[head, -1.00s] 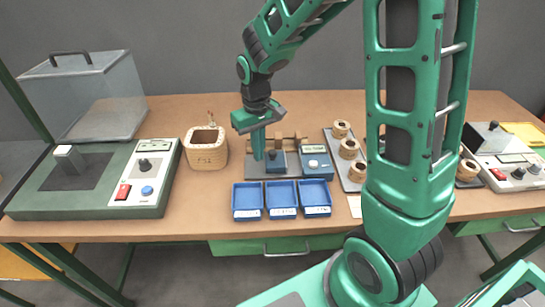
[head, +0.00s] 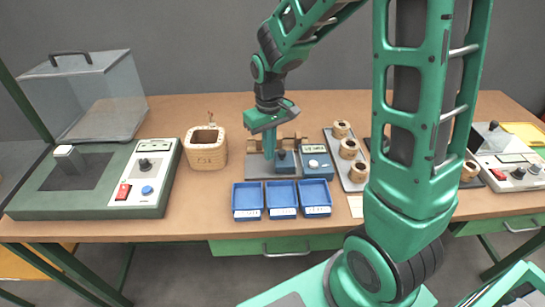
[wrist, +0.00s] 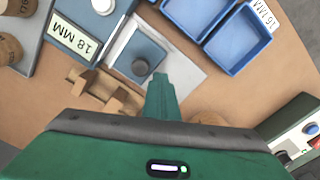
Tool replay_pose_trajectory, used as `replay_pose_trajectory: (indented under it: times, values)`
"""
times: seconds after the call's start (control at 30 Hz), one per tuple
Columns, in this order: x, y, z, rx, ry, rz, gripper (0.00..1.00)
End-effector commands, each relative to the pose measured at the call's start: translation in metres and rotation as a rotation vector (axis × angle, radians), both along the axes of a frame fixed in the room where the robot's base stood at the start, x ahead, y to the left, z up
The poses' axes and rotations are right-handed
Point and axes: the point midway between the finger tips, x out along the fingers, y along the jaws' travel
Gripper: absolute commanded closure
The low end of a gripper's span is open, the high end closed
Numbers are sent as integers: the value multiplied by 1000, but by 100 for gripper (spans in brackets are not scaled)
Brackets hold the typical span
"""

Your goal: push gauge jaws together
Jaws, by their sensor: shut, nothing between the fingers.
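The gauge has a grey base plate (head: 252,168), a blue block with a dark knob (head: 286,161) and a blue readout box (head: 316,163). In the wrist view the blue block (wrist: 137,60) sits on the light plate, and the readout (wrist: 75,37) appears to show 18 MM. The block stands close beside the readout box; whether they touch is not clear. My gripper (head: 269,156) is shut and empty, pointing down at the block's left side. In the wrist view its shut fingertips (wrist: 161,82) are right beside the block, seemingly against it.
Blue trays (head: 282,198) stand in front of the gauge. A basket (head: 206,148) is to the left. A grey board with wooden coils (head: 349,148) lies to the right. Wooden pieces (wrist: 97,92) lie behind the gauge. A green tester (head: 105,185) fills the left end.

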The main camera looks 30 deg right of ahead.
Motion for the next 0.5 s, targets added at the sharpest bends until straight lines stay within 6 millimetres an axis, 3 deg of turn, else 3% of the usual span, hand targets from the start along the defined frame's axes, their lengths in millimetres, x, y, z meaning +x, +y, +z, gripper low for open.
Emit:
replay_pose_trajectory:
  times: [0.5]
  values:
    - [-7, -17, 0, 0, 1, -2, 100]
